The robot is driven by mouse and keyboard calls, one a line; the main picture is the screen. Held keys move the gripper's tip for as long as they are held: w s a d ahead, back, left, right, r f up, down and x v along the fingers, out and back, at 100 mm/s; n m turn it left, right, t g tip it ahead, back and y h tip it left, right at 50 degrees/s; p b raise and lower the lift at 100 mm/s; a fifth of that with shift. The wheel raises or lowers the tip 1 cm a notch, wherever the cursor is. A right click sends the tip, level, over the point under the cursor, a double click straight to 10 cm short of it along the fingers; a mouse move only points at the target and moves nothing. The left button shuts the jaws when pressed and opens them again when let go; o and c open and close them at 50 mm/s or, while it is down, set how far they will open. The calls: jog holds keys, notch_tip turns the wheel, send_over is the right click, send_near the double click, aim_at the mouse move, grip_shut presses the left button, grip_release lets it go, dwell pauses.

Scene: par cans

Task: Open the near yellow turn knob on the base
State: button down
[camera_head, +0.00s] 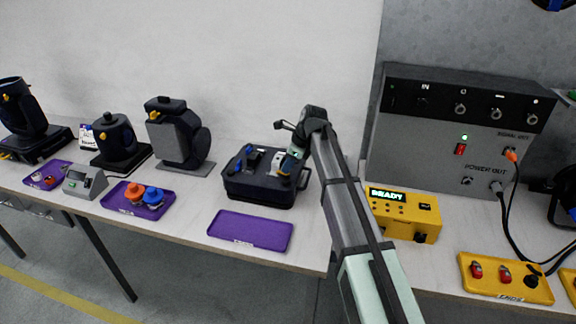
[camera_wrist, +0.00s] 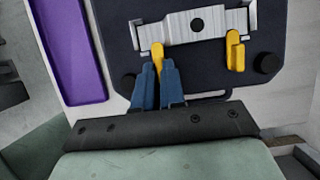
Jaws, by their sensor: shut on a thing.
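The dark base (camera_head: 258,190) stands on the bench in the middle of the head view. In the wrist view the base (camera_wrist: 200,72) carries a silver bracket (camera_wrist: 180,30) with two yellow turn knobs. The near yellow turn knob (camera_wrist: 157,51) is on the side towards the purple tray. My gripper (camera_wrist: 158,68) has its blue fingers closed on this knob, which points down between the fingertips. The other yellow knob (camera_wrist: 235,50) stands free to the right, roughly parallel to the first. In the head view my gripper (camera_head: 285,167) is over the right part of the base, and the knobs cannot be made out.
An empty purple tray (camera_head: 250,231) lies in front of the base and also shows in the wrist view (camera_wrist: 72,50). A black lamp head (camera_head: 177,135) stands to the left. A yellow box (camera_head: 403,213) and a grey power unit (camera_head: 455,130) are right of my arm.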

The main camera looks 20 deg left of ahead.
jog(key=shift+n, duration=0.3)
jog(key=n, duration=0.1)
jog(key=n+g, duration=0.1)
jog(key=shift+w+n, duration=0.25)
jog(key=shift+n, duration=0.05)
jog(key=n+g, duration=0.1)
jog(key=n, duration=0.3)
jog(key=shift+w+a+n+g+h, duration=0.15)
jog(key=shift+n+g+h, duration=0.15)
jog(key=shift+g+h, duration=0.1)
jog(key=n+h, duration=0.1)
jog(key=n, duration=0.2)
jog(key=shift+w+a+g, duration=0.1)
jog(key=shift+a+g, duration=0.05)
jog(key=shift+g, duration=0.25)
jog(key=shift+a+n+g+h, duration=0.1)
jog(key=shift+n+g+h, duration=0.4)
jog(key=shift+n, duration=1.5)
jog(key=shift+h, duration=0.3)
jog(key=c, duration=1.2)
grip_release()
